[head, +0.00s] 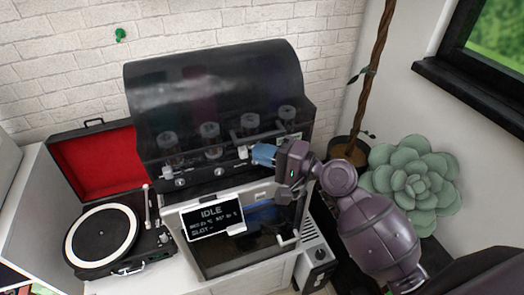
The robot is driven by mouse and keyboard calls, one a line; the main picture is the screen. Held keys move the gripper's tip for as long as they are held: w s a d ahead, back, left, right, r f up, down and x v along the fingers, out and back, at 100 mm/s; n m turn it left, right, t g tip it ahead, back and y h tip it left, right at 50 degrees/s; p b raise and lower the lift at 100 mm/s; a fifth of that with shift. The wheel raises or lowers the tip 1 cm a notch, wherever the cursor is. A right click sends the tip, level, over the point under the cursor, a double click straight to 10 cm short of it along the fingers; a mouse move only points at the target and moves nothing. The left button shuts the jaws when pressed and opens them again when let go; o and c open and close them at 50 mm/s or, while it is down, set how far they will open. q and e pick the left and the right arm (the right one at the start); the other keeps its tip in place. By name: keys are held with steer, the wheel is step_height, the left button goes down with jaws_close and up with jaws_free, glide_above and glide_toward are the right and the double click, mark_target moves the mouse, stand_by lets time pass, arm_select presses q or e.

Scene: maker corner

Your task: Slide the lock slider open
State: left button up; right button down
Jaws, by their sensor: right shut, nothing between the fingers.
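A dark machine with a smoky, see-through hood (215,80) stands against the brick wall. A row of small fittings runs along the front strip below the hood. One small pale piece (243,152) on this strip may be the lock slider, but it is too small to be sure. My right gripper (259,154), with blue fingers, reaches in from the right and is shut with nothing held. Its tips are right beside the pale piece; I cannot tell whether they touch it. My left gripper is not in view.
A display reading IDLE (213,215) is on the machine's front, above a dark front window. An open record player (105,235) stands at the left. A succulent (415,182) and a potted trunk (350,150) crowd the right, near a window frame (470,95).

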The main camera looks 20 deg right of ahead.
mark_target(241, 155)
steer(key=shift+a, duration=0.2)
steer(key=shift+a+r+p, duration=0.1)
steer(key=shift+a+p, duration=0.25)
steer(key=shift+a, duration=0.2)
steer(key=shift+a+p, duration=0.4)
steer(key=shift+a, duration=0.55)
